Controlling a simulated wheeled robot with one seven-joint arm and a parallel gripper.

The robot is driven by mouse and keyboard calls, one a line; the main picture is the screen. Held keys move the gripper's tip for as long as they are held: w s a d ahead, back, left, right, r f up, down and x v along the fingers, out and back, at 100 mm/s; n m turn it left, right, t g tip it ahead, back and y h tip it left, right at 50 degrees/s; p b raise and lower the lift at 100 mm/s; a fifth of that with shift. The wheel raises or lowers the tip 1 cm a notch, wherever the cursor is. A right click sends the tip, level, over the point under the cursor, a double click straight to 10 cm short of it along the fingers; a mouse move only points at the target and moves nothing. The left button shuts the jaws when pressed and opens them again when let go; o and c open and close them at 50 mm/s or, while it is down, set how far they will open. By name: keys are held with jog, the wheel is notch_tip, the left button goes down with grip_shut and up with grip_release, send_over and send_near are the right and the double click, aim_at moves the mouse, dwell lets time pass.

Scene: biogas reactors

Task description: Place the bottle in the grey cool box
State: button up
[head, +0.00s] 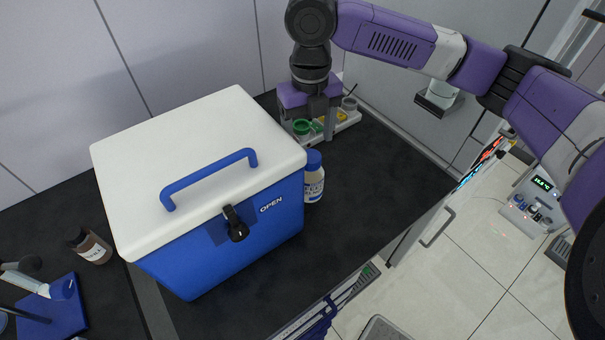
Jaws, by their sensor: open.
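A cool box with a blue body (265,228) and a white lid (190,150) stands on the dark bench. The box looks blue and white, not grey. Its lid is shut, with a blue handle on top and a black latch in front, beside the word OPEN. A small pale bottle (314,186) with a blue cap and a label stands upright close to the right side of the box. A brown bottle (92,248) with a dark cap and white label is left of the box. My gripper (308,122) is open, pointing down behind the blue-capped bottle, over a small tray.
The tray (350,119) at the back holds a green-rimmed cup and other small items. A blue stand (62,310) with pipette-like tools is at the lower left. The dark bench (375,185) right of the box is clear; its edge drops to a tiled floor.

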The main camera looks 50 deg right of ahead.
aim_at(311, 156)
jog(key=shift+d+f+p, duration=0.2)
jog(key=shift+f+p, duration=0.3)
jog(key=shift+f, duration=1.45)
jog(key=shift+d+f+p, duration=0.2)
jog(key=shift+f+p, duration=0.3)
jog(key=shift+f, duration=1.4)
jog(key=shift+c, duration=0.4)
grip_shut()
